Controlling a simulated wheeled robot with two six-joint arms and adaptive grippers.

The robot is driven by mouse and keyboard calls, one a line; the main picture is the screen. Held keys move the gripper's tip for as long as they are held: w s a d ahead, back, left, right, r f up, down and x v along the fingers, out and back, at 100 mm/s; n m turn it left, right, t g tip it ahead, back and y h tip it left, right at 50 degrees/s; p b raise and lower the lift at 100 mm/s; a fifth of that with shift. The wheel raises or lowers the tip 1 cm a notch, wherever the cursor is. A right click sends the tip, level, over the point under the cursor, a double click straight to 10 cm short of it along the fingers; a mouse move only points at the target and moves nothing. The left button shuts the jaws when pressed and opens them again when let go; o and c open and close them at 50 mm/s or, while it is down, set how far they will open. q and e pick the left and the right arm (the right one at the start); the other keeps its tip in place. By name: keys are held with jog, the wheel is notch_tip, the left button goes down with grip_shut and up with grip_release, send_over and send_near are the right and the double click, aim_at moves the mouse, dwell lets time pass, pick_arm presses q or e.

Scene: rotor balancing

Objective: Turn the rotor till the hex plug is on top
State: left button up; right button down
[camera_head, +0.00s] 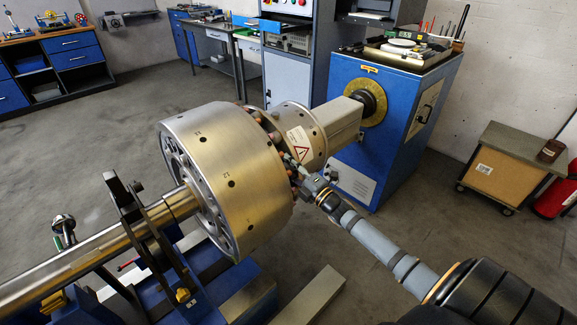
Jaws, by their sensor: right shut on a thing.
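The rotor (225,165) is a large steel drum on a horizontal shaft (95,260). Its rim carries small dark holes and stamped marks too small to read. I cannot tell the hex plug from the holes. Behind the drum, a flange with brownish bolts (262,118) faces the drive. My right gripper (294,168) reaches in from the lower right and is shut at the drum's right edge, on what looks like one of these bolts. Its fingertips partly hide that spot. My left gripper is not in view.
A blue drive cabinet (395,135) with a yellow dial ring (374,105) stands behind the rotor. A dark steady frame (140,225) spans the shaft at left. A wheeled wooden cart (505,165) and red extinguisher (555,195) stand at right. Floor between them is clear.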

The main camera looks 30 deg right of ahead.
jog(key=shift+w+r+p, duration=0.15)
jog(key=shift+r+p, duration=0.2)
jog(key=shift+r, duration=0.3)
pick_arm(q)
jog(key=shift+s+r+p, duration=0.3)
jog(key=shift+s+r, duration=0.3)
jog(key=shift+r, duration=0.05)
pick_arm(e)
jog(key=shift+w+a+r, duration=0.1)
jog(key=shift+w+r, duration=0.05)
jog(key=shift+r, duration=0.1)
jog(key=c, duration=0.8)
grip_release()
jog(key=shift+c, duration=0.2)
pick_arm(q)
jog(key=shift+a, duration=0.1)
